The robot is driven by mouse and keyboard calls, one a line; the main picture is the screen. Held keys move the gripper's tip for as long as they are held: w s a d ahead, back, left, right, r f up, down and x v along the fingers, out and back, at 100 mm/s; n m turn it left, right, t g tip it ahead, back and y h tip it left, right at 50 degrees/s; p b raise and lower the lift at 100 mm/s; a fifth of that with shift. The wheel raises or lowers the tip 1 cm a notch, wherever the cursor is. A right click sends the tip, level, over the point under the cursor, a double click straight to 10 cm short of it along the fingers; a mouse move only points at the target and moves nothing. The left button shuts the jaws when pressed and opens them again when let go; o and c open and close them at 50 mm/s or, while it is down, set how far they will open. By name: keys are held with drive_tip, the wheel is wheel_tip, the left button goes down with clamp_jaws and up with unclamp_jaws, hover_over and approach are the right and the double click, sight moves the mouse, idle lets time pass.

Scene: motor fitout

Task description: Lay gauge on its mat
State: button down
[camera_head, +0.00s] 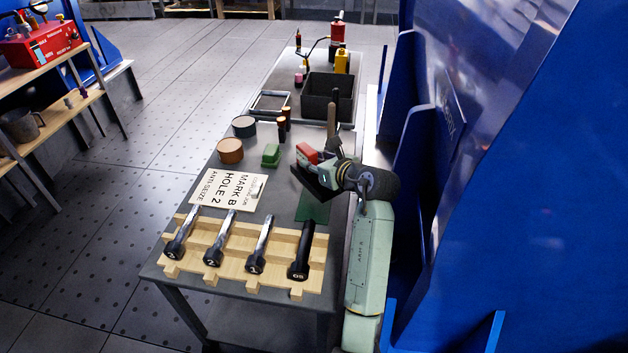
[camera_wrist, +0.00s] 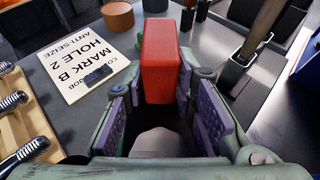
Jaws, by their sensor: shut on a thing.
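My gripper (camera_head: 322,170) is shut on a red block-shaped thing, which I take to be the gauge (camera_head: 306,152). It is held above the table, and its red body stands between the purple finger pads in the wrist view (camera_wrist: 161,62). Its lower end is hidden between the fingers. A dark green mat (camera_head: 313,208) lies on the table below and just in front of my gripper, beside the printed card.
A wooden rack (camera_head: 235,262) with several black-handled tools stands at the table's near end. The printed card (camera_head: 228,190) lies left of the mat. A green block (camera_head: 271,155), round tins (camera_head: 230,151) and a dark bin (camera_head: 328,97) stand farther back. A blue structure (camera_head: 500,150) rises at right.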

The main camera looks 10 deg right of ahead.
sight(314, 177)
drive_tip(key=shift+f+p, duration=0.35)
drive_tip(key=shift+f, duration=2.5)
drive_tip(key=shift+f, duration=0.1)
drive_tip(key=c, duration=1.8)
unclamp_jaws()
drive_tip(key=shift+f, duration=0.2)
drive_tip(key=o, duration=0.5)
drive_tip(key=shift+r, duration=0.1)
